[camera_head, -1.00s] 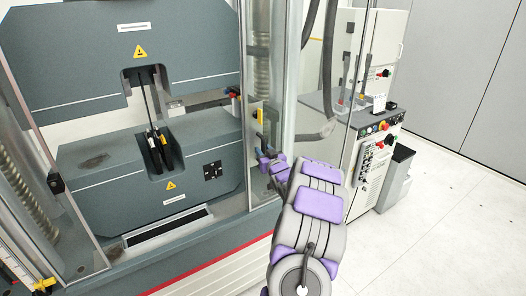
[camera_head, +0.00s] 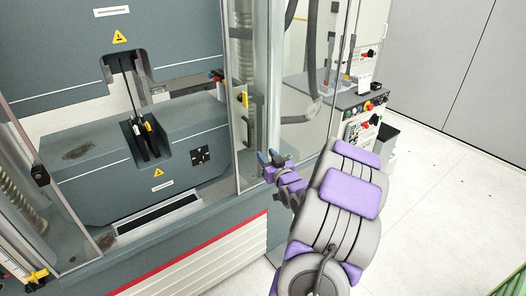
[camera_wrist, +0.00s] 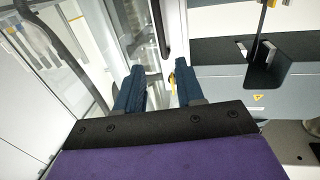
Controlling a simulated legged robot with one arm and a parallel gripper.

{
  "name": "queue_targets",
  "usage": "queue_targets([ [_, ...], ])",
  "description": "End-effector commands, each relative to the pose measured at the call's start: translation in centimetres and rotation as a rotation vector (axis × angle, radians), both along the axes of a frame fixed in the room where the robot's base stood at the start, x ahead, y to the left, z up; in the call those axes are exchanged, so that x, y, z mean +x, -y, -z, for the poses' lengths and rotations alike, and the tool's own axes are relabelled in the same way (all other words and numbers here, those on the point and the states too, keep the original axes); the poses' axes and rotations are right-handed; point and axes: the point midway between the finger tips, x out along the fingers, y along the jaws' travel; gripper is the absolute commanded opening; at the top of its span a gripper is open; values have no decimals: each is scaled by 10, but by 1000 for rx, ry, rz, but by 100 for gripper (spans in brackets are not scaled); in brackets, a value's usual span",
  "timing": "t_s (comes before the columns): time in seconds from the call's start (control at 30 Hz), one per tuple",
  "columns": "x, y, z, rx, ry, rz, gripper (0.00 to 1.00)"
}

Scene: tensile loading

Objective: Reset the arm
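My gripper (camera_head: 275,159) is at the end of my grey and purple arm, in front of the right door frame of the testing machine (camera_head: 90,185). In the wrist view, its two blue fingers (camera_wrist: 160,88) are apart with nothing held between them. A yellow part shows behind the gap. A thin dark rod (camera_head: 129,84) stands between the upper and lower blocks of the machine. It is well to the left of my gripper.
A clear door panel (camera_head: 322,100) stands open behind and right of my gripper. A control cabinet (camera_head: 362,122) with knobs is farther right. Light floor (camera_head: 440,190) lies open at right. A green striped thing (camera_head: 508,282) shows at the bottom right corner.

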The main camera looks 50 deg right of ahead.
Motion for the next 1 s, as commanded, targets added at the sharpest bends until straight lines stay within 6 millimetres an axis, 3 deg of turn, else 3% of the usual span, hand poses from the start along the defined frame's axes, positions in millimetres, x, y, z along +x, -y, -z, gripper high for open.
queue_targets([
  [0.77, -3, -5, 1, 3, -7, -3, 38],
  [0.87, 8, -16, 2, 11, -49, -19, 38],
  [1.0, 35, -52, 6, 44, -200, -60, 38],
])
